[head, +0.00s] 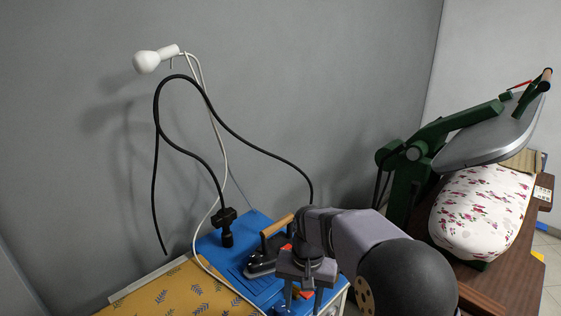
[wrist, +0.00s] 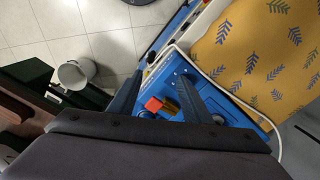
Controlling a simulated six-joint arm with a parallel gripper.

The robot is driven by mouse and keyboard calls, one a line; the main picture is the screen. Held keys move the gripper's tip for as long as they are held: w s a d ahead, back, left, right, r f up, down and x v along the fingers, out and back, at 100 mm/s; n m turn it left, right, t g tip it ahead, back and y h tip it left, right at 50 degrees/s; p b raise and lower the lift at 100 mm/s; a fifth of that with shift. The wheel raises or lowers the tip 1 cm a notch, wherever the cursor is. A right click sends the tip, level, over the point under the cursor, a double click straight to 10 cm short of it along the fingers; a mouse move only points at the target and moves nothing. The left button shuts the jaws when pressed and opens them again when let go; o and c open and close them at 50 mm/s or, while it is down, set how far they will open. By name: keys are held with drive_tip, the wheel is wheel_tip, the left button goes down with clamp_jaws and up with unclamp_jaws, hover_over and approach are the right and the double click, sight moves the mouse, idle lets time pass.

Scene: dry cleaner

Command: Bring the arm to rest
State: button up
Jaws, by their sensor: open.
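My gripper (head: 301,296) is at the lower middle of the head view, over the blue surface (head: 236,238) of the ironing station. In the wrist view my gripper (wrist: 158,92) shows two dark fingers spread apart, with nothing held between their tips. Below and between the fingers lies a small orange part (wrist: 153,104) on the blue surface. A hand iron (head: 262,262) with a wooden handle stands on the blue surface, left of my gripper and close to it in the head view. My arm partly hides the iron.
A yellow leaf-patterned pad (head: 170,295) lies left. A white lamp (head: 147,62) and black cable (head: 235,132) rise behind. A green press (head: 405,180) with a floral pad (head: 480,212) stands right. In the wrist view, a grey bucket (wrist: 76,74) stands near the tiled floor (wrist: 110,45).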

drive_tip(key=s+d+f+n, duration=0.1)
drive_tip(key=s+d, duration=0.3)
drive_tip(key=s, duration=0.5)
drive_tip(key=s+d+f+n, duration=0.1)
drive_tip(key=s+d, duration=0.4)
drive_tip(key=s, duration=0.5)
drive_tip(key=shift+s+d+f+n, duration=0.2)
drive_tip(key=shift+d+f+n, duration=0.1)
drive_tip(key=shift+n, duration=0.1)
idle(1.4)
